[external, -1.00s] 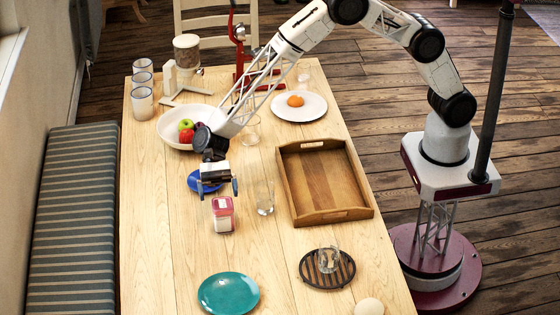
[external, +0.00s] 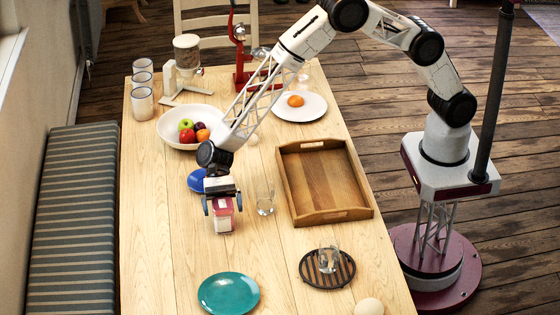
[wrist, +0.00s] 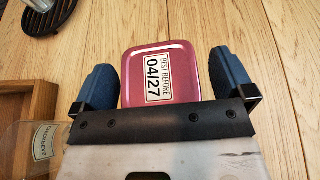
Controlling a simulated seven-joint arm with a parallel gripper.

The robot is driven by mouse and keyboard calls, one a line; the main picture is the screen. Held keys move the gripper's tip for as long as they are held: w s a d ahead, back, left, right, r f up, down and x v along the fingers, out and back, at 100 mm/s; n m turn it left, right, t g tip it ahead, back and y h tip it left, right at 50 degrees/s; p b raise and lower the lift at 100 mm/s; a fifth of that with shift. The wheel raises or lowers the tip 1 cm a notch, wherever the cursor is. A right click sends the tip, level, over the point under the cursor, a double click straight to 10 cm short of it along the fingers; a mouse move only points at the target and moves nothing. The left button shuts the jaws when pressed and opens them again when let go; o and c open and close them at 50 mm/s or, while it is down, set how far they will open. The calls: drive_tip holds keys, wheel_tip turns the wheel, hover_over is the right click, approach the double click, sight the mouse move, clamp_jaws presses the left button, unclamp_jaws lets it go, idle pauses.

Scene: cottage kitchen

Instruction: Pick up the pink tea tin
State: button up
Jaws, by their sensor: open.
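The pink tea tin (external: 223,222) stands upright on the wooden table, with a pink lid and a pale label on its side. In the wrist view its pink lid (wrist: 160,72) carries a "best before 04/27" label. My gripper (external: 222,207) is lowered over the tin and open. In the wrist view the blue fingers of my gripper (wrist: 165,80) are on either side of the lid, with a gap showing at each side. The near edge of the lid is hidden behind the gripper body.
A clear glass (external: 265,201) stands close to the right of the tin. A wooden tray (external: 322,216) is further right. A teal plate (external: 229,294) lies in front, with bare table between.

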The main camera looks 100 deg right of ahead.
drive_tip(key=shift+c, duration=0.3)
drive_tip(key=c, duration=1.1)
drive_tip(key=shift+r, duration=0.1)
drive_tip(key=shift+r, duration=4.95)
